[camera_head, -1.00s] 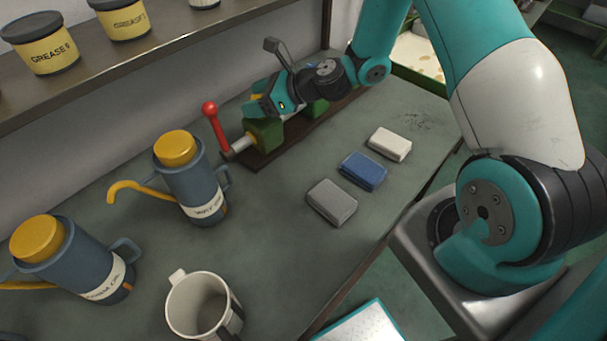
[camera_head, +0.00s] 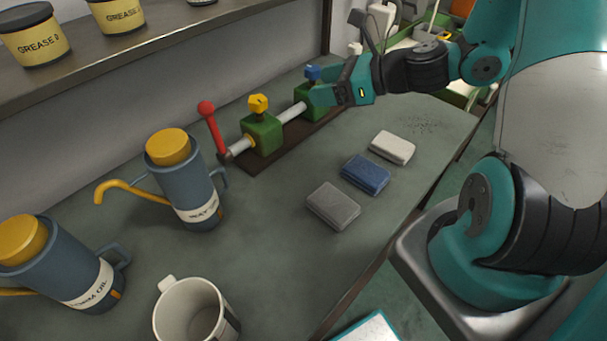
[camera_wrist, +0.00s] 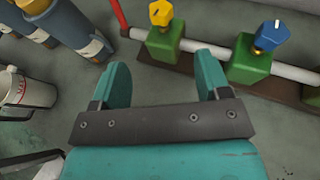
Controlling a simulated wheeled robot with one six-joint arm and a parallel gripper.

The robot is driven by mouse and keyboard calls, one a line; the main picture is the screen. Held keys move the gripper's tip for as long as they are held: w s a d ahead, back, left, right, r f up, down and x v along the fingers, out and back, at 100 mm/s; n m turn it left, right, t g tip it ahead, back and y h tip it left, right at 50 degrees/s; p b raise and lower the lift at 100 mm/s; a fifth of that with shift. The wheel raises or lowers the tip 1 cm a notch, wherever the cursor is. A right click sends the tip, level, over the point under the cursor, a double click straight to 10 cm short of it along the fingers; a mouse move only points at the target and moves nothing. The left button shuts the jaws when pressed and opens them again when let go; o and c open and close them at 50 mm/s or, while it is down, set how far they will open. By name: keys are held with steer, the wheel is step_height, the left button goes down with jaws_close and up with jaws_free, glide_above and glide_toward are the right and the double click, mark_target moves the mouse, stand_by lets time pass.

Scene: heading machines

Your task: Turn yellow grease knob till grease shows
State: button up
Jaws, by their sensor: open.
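The yellow knob (camera_head: 258,104) sits on top of a green block (camera_head: 262,133) on a silver pipe. In the wrist view the yellow knob (camera_wrist: 161,12) is at the top, beyond the fingertips. A blue knob (camera_head: 313,73) tops a second green block, partly hidden behind my gripper (camera_head: 326,86). In the wrist view the blue knob (camera_wrist: 272,35) is to the right of my gripper (camera_wrist: 160,72). My gripper is open with nothing between its fingers. No grease can be made out on the pipe or blocks.
A red-ball lever (camera_head: 208,110) stands at the pipe's left end. Oil cans (camera_head: 184,185) and a mug (camera_head: 190,312) stand to the left and front. Grease tubs (camera_head: 35,38) stand on a shelf.

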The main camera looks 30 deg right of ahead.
steer(key=s+a+n+g+h+b, duration=0.1)
steer(key=s+a+n, duration=0.4)
steer(key=n, duration=0.5)
steer(key=s+a+n+g+h+b, duration=0.1)
steer(key=s+a+n+g+b, duration=0.2)
steer(key=n, duration=0.8)
steer(key=s+a+r+n+g+h+b, duration=0.1)
steer(key=s+a+n+g, duration=0.4)
steer(key=s+n, duration=0.5)
steer(key=shift+a+n+g+h+b, duration=0.45)
steer(key=shift+a+h+b, duration=0.2)
steer(key=shift+a, duration=0.35)
steer(key=s+n, duration=0.1)
steer(key=r+n, duration=0.1)
steer(key=shift+s+d+n+h, duration=0.1)
steer(key=shift+s+n+h, duration=0.25)
steer(key=shift+s, duration=0.05)
steer(key=shift+c, duration=0.3)
